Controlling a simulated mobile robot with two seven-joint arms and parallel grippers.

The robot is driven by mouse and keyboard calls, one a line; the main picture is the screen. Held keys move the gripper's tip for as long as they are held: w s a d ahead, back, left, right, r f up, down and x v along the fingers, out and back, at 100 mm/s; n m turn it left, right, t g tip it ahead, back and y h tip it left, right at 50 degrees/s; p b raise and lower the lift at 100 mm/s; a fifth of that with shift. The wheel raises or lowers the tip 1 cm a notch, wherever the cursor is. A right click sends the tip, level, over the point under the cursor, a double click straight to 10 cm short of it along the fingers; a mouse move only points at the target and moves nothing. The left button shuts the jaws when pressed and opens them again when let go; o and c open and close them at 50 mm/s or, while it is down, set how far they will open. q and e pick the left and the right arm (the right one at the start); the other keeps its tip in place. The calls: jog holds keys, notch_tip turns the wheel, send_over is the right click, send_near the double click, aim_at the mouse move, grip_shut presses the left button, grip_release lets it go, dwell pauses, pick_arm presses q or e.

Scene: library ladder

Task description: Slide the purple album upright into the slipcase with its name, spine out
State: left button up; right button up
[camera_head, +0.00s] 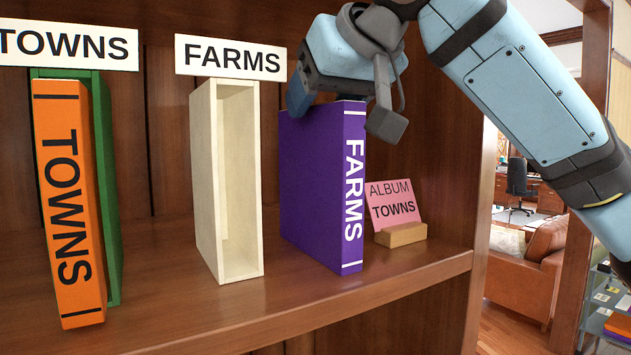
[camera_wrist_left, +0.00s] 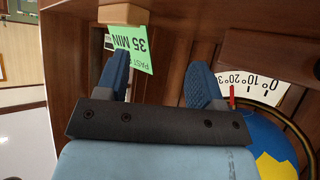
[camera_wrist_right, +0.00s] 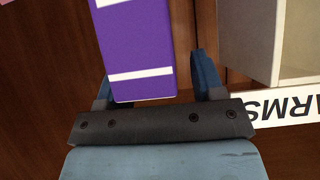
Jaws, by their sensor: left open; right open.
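The purple album (camera_head: 318,185) stands upright on the shelf, its FARMS spine facing out. It is to the right of the cream slipcase (camera_head: 207,180), which is open at the front, empty and under the FARMS sign (camera_head: 231,61). My right gripper (camera_head: 343,108) is open at the album's top, one finger at each side in the head view. In the right wrist view the purple album (camera_wrist_right: 140,45) is nearer the left finger; contact cannot be told. My left gripper (camera_wrist_left: 160,82) is open and empty in its wrist view, and is not in the head view.
An orange TOWNS album (camera_head: 68,205) sits in a green slipcase (camera_head: 103,180) at the left, under a TOWNS sign (camera_head: 68,44). A pink ALBUM TOWNS card (camera_head: 393,203) in a wooden holder (camera_head: 401,235) is close right of the purple album. Bare shelf lies in front.

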jog(key=shift+w+a+f, duration=0.3)
jog(key=shift+w, duration=0.1)
jog(key=shift+s+d+r, duration=0.1)
jog(key=shift+s, duration=0.1)
jog(key=c, duration=0.6)
grip_shut()
jog(key=shift+w, duration=0.15)
